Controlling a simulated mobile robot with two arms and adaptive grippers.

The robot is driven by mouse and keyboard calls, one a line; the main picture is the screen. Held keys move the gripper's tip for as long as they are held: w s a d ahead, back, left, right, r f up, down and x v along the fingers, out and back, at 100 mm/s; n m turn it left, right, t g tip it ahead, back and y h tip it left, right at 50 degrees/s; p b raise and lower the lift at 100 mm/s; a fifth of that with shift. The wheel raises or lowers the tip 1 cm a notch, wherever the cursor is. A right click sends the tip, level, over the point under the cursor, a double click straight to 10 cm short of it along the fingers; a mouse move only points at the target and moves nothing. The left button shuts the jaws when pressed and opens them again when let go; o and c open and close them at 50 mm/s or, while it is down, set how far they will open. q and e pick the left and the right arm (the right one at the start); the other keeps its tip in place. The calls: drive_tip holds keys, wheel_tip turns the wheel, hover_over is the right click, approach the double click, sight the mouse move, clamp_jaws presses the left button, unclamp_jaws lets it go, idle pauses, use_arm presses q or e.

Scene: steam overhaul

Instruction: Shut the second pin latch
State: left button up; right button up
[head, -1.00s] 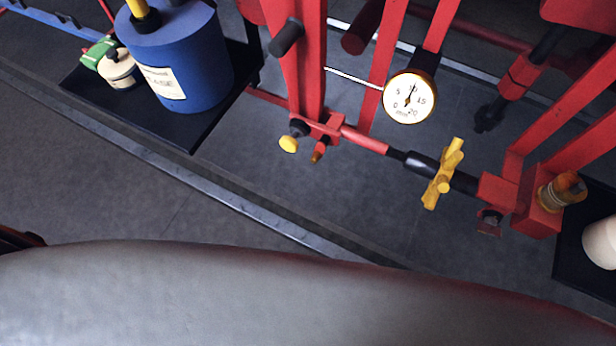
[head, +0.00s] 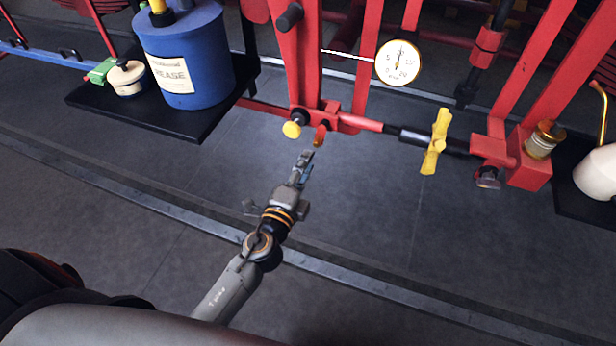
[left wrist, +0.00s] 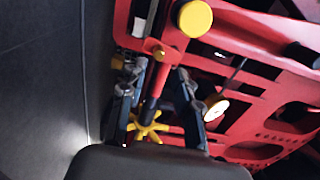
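A round yellow knob (head: 292,129) on a dark stem and a small brass-orange pin (head: 320,138) sit side by side on a red bracket (head: 328,115) low on the red frame. I cannot tell which part is the second pin latch, or whether it is shut. My left gripper (head: 305,165) is just below and in front of the pin, apart from it. In the left wrist view, the gripper (left wrist: 157,72) is open, its two fingers apart with the brass pin (left wrist: 159,52) showing ahead between them. The yellow knob (left wrist: 195,18) is beyond. My right gripper is not in view.
A gauge (head: 398,63) and a yellow cross handle (head: 436,142) are on the red pipework to the right. A blue grease drum (head: 185,60) and a small cream pot (head: 128,78) stand on a black shelf at left. Open floor lies in front.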

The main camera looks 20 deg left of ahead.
sight(314, 145)
use_arm(q)
drive_tip(key=w, duration=0.5)
drive_tip(key=shift+w+d+p, duration=0.1)
drive_tip(key=shift+w+p, duration=0.15)
drive_tip(key=shift+p, duration=0.15)
drive_tip(key=shift+w+f, duration=0.1)
drive_tip(key=shift+w, duration=0.55)
drive_tip(key=shift+c, duration=0.4)
clamp_jaws()
